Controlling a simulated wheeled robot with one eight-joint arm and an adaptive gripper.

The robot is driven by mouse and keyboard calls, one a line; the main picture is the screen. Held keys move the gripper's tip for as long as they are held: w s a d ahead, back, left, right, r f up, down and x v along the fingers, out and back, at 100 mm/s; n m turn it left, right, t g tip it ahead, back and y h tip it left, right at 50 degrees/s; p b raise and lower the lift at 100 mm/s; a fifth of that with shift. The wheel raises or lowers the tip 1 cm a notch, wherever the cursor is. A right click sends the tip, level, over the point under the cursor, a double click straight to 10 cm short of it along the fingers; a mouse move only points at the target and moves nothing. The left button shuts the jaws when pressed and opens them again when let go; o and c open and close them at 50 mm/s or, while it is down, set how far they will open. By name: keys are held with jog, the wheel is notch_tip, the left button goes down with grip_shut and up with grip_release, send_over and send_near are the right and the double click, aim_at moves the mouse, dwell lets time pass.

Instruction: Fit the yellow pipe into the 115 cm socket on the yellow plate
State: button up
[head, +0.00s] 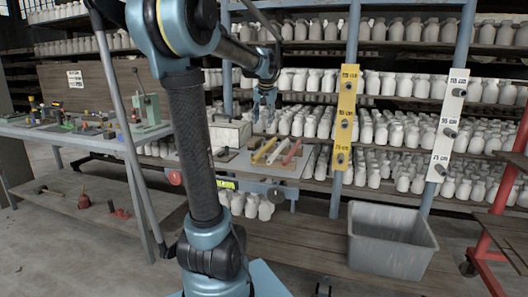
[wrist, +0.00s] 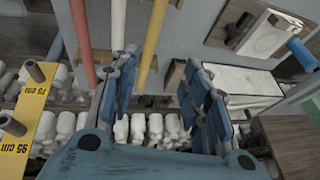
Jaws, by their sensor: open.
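The yellow pipe (head: 264,151) lies on a grey bench beside a white pipe (head: 277,151) and a red pipe (head: 292,152). My gripper (head: 264,105) is open and empty above the bench, over the pipes' far side. In the wrist view the yellow pipe (wrist: 153,35) shows in the gap between the open blue fingers (wrist: 160,80), closer to the left finger; the height between them is unclear. The yellow plate (head: 346,120) hangs upright on a rack post, with dark sockets under labels; the top one (head: 348,87) is labelled 115 cm. In the wrist view the plate (wrist: 35,125) shows the 75 and 95 cm labels.
A white plate (head: 448,125) with similar sockets is on the right post. Racks of white jars fill the back. A white-topped box (head: 229,131) sits behind the pipes. A tool table (head: 85,130) stands left, a red frame (head: 500,205) right.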

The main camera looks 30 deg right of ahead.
jog(key=d, duration=0.2)
send_over(266, 146)
jog(key=s+a, duration=0.2)
jog(key=s, duration=0.1)
notch_tip(266, 146, down, 11)
jog(key=shift+r, duration=0.2)
jog(key=shift+d+x, duration=0.15)
jog(key=shift+x, duration=1.15)
jog(key=shift+d+x, duration=0.2)
jog(key=shift+x, duration=1.15)
jog(key=shift+w+r, duration=0.15)
jog(key=shift+r, duration=0.05)
grip_shut()
